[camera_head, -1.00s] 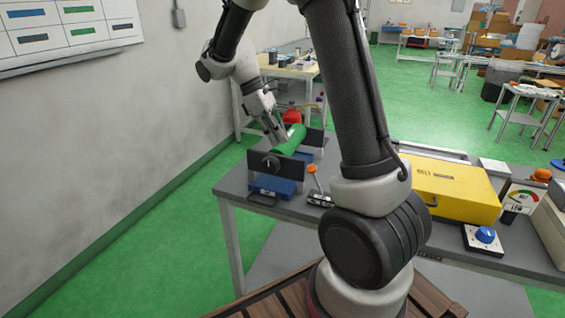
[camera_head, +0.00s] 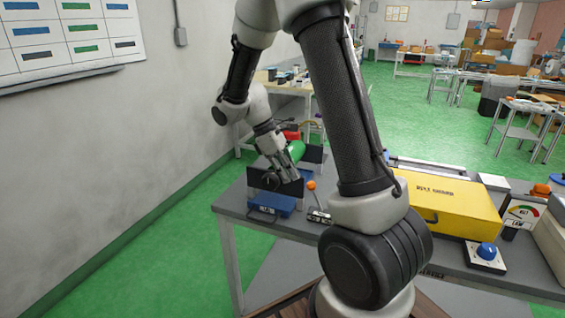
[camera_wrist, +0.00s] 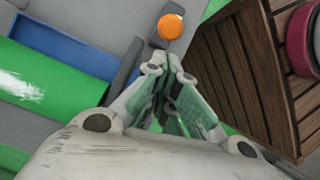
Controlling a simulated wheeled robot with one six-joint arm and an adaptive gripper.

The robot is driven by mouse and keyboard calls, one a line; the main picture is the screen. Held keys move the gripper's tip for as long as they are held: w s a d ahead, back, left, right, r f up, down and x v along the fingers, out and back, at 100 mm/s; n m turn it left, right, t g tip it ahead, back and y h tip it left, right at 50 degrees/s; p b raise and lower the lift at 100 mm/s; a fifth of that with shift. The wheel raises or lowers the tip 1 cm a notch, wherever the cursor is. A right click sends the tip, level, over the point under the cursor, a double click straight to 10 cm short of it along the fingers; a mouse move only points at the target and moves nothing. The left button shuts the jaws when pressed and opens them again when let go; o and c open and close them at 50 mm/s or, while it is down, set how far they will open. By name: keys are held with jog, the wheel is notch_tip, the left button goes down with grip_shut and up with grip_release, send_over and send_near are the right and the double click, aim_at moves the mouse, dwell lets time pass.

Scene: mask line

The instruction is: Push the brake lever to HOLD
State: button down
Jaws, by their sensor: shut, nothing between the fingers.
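The brake lever has an orange ball knob (camera_head: 311,185) on a thin stem, standing on a small dark base plate (camera_head: 319,216) at the table's front edge. The stem tilts in the head view, and the label on the base is too small to read. My gripper (camera_head: 290,178) is shut and empty, in front of the green roll, a little left of the knob and above it. In the wrist view the knob (camera_wrist: 170,27) shows just beyond my closed fingertips (camera_wrist: 172,62). I cannot tell whether they touch it, but a gap seems to show.
A green roll (camera_head: 297,151) lies between dark upright plates (camera_head: 270,181), with a blue block (camera_head: 270,205) below. A yellow case (camera_head: 450,205), a blue knob on a white box (camera_head: 486,251) and a gauge (camera_head: 523,218) stand right on the grey table (camera_head: 236,200).

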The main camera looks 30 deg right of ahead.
jog(key=shift+x, duration=1.55)
